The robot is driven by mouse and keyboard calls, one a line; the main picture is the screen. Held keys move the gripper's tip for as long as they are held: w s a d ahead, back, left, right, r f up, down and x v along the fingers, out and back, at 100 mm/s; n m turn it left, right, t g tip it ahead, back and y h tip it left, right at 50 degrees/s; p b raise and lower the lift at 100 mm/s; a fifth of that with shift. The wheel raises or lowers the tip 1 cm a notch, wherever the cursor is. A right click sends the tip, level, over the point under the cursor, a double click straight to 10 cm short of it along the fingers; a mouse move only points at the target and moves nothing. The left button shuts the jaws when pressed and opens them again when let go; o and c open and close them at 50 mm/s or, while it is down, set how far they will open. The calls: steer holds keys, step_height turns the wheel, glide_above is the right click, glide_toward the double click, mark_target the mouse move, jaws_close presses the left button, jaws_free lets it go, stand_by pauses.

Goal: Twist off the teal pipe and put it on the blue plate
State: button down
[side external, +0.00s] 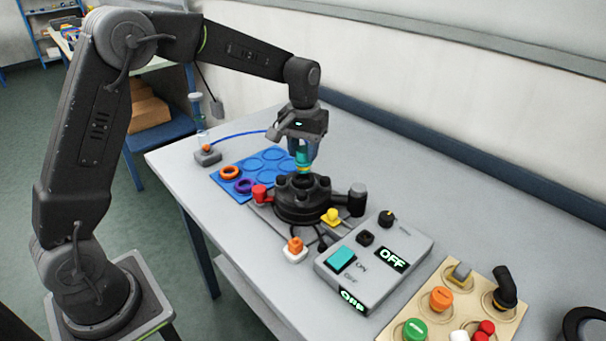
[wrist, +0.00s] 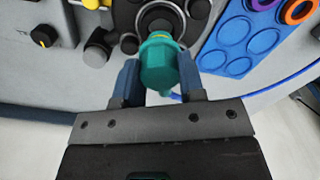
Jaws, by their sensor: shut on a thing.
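The teal pipe (wrist: 160,64) is between the two fingers of my gripper (wrist: 160,85) in the wrist view. My gripper is shut on it. In the side external view my gripper (side external: 303,155) points down over the black round base (side external: 303,203), and the teal pipe (side external: 303,158) shows between the fingers. The pipe's lower end is at the centre of the base; I cannot tell whether it is still joined there. The blue plate (side external: 222,181) with round recesses lies behind and left of the base. It shows at the upper right in the wrist view (wrist: 268,70).
An orange ring (side external: 229,172) and a purple ring (side external: 244,186) sit on the blue plate. Red, yellow and black parts surround the base. A grey control box (side external: 375,262) reading OFF and a beige board (side external: 455,305) stand at the front right. A blue cable runs behind the plate.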

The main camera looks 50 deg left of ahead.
steer(key=shift+r, duration=1.25)
steer(key=a+f+n, duration=0.2)
steer(key=a+n, duration=0.2)
steer(key=a, duration=2.7)
steer(key=shift+w+d+f, duration=1.15)
steer(key=shift+w+f, duration=0.35)
steer(key=shift+f, duration=0.35)
steer(key=shift+w+d+f, duration=1.15)
steer(key=shift+w+f, duration=0.35)
steer(key=shift+f, duration=0.4)
steer(key=shift+w+d+f, duration=1.15)
steer(key=shift+w+f, duration=0.35)
steer(key=shift+f, duration=0.35)
steer(key=shift+f, duration=0.1)
steer(key=c, duration=0.7)
jaws_free()
